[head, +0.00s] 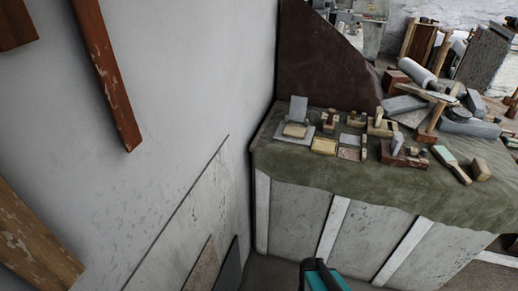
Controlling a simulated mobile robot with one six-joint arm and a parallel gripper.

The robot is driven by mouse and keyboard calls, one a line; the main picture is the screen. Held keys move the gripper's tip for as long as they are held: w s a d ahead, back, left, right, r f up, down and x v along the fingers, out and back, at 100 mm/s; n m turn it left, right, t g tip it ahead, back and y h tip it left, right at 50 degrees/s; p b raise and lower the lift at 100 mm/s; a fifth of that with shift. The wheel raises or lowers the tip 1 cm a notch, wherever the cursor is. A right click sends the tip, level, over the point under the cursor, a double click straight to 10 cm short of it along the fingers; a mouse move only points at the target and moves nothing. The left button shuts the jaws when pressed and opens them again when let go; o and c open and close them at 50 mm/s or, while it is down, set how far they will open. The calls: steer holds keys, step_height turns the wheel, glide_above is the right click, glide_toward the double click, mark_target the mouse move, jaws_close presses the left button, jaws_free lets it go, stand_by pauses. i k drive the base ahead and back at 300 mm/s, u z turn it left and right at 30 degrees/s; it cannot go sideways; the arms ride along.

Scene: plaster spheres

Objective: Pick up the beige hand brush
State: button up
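Several small tools lie on the green cloth-covered table. A long, narrow pale tool with a darker edge (451,164) lies at the right part of the cloth and looks like a hand brush. I cannot tell for sure that it is the beige one. A flat beige-yellow block (324,146) and a beige block on a grey plate (295,130) lie at the left. A black and teal part of my arm (320,276) shows at the bottom edge, well in front of and below the tabletop. Its fingers cannot be made out, and nothing held is visible.
A wooden block (481,169) lies right beside the narrow tool. Planes, rollers and mallets crowd the table's back right. A dark brown panel (325,65) stands behind the table. A white wall with hanging wooden boards (105,75) is at the left.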

mark_target(479, 168)
steer(key=z, duration=4.4)
steer(key=i, duration=0.1)
steer(key=u, duration=2.9)
